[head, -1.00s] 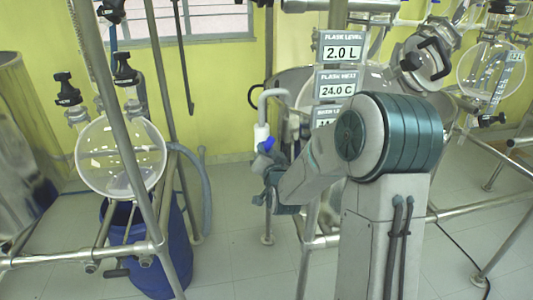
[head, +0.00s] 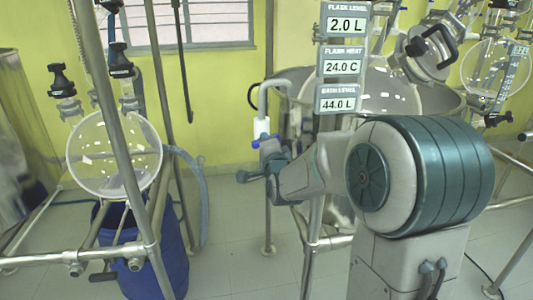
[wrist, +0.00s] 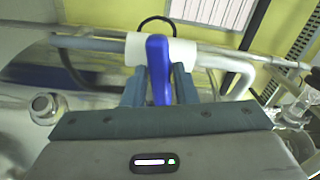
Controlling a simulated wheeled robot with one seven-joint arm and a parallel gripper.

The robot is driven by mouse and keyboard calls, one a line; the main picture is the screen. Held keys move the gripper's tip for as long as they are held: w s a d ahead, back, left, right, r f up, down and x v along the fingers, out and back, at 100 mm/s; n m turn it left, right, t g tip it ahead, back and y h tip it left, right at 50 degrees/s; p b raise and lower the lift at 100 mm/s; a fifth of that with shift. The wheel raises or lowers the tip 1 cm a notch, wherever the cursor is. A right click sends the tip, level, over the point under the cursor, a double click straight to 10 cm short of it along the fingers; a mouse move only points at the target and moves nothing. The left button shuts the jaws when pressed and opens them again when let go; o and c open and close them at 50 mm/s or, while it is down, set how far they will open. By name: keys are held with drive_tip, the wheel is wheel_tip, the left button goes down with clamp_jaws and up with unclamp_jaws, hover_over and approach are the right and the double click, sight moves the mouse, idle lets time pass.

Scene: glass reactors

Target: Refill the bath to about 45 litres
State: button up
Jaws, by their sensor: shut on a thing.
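My gripper (wrist: 158,90) is shut on the blue valve handle (wrist: 157,65), with one finger on each side of it. The handle sits on a white valve body (wrist: 133,47) on a pale pipe. In the head view the blue handle (head: 258,142) shows just above my gripper (head: 268,158), below the curved spout pipe (head: 270,86). The metal bath (head: 437,101) stands behind my arm and is partly hidden by it. The bath level display (head: 339,98) reads 44.0 L. Its water surface is not clearly seen.
The flask heat display (head: 343,65) reads 24.0 C and the flask level display (head: 345,22) reads 2.0 L. A round glass flask (head: 113,152) hangs at left above a blue drum (head: 165,250). Metal frame poles stand close to my arm. Floor at centre is clear.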

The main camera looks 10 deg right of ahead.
drive_tip(key=shift+m+b, duration=0.7)
drive_tip(key=shift+m, duration=0.6)
drive_tip(key=o, duration=0.9)
drive_tip(key=shift+c, duration=0.2)
drive_tip(key=shift+s, duration=0.1)
drive_tip(key=s, duration=1.3)
drive_tip(key=shift+s, duration=0.3)
